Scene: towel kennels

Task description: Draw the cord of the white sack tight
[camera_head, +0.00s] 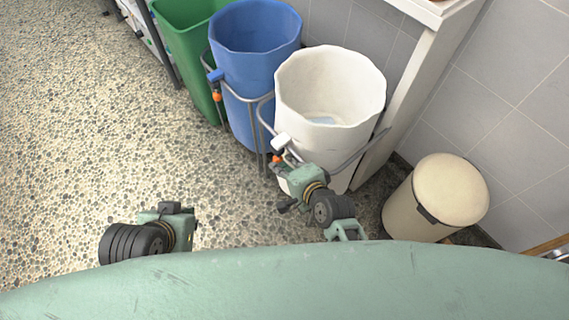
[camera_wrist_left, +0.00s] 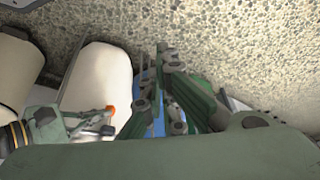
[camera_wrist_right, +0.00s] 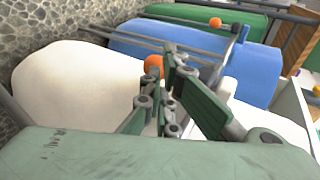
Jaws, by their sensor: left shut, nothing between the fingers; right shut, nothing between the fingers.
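The white sack (camera_head: 322,140) hangs open-mouthed in a grey wire stand, with something pale blue inside at its bottom. My right gripper (camera_head: 283,172) is shut and empty close by the bead, just in front of the sack. In the right wrist view the orange bead (camera_wrist_right: 153,65) shows beside the fingertips (camera_wrist_right: 168,62); I cannot tell whether they touch. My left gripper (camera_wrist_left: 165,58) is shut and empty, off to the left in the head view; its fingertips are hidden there.
A blue sack (camera_head: 255,60) with its own orange bead (camera_head: 216,97) and a green sack (camera_head: 185,40) stand left of the white one. A cream lidded bin (camera_head: 440,190) stands at right near the tiled wall (camera_head: 510,90). The pebbled floor at left is clear.

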